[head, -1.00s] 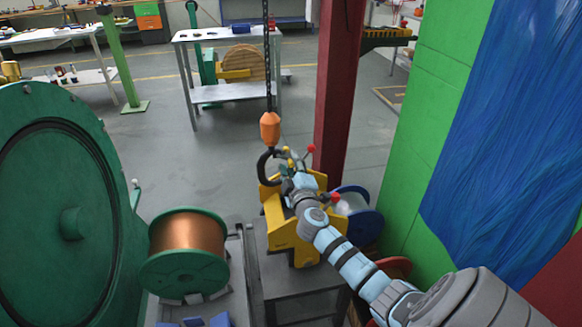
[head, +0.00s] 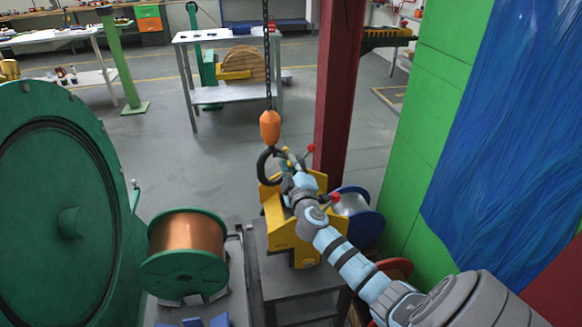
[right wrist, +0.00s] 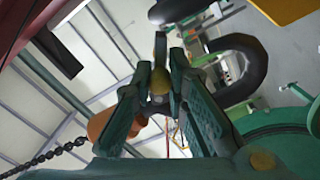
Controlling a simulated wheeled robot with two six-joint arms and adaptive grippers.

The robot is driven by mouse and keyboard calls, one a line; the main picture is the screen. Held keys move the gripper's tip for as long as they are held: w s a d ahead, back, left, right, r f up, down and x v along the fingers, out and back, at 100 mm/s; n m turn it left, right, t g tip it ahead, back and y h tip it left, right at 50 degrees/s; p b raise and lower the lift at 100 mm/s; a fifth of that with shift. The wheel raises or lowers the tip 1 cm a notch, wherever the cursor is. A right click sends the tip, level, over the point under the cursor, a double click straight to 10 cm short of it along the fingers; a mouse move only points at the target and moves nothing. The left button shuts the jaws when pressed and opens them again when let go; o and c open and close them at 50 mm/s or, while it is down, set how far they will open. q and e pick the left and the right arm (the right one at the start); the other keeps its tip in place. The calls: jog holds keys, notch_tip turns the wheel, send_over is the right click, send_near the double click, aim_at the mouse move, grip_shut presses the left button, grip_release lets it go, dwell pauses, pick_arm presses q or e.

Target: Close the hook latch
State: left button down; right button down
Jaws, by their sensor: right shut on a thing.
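A dark, thick crane hook (head: 266,164) hangs open to the right under an orange hook block (head: 270,128) on a chain. My right gripper (head: 290,163) is close beside the hook's right side, in front of its opening. In the right wrist view, my right gripper (right wrist: 163,92) is shut on a small latch piece, grey with a yellow rounded end (right wrist: 160,82). The dark hook curve (right wrist: 242,68) shows beyond the fingers to the right, and the orange block (right wrist: 115,130) shows behind the left finger. Where the latch tip meets the hook is hidden. My left gripper is not in view.
A yellow machine stand (head: 285,228) with red-knobbed levers is under my right arm. A copper spool (head: 186,245) and a large green wheel (head: 60,200) stand at left. A red column (head: 338,90) rises behind the gripper.

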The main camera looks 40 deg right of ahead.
jog(key=shift+w+a+f+m+b, duration=0.15)
jog(key=shift+f+m+b, duration=0.4)
jog(key=shift+m+b, duration=0.55)
jog(key=m+b, duration=0.1)
jog(key=a+m+b, duration=0.1)
jog(key=m, duration=0.1)
jog(key=m+b, duration=0.2)
jog(key=shift+w+a+f, duration=0.15)
jog(key=shift+w+f, duration=0.1)
jog(key=c, duration=1.6)
grip_release()
jog(key=shift+o, duration=0.2)
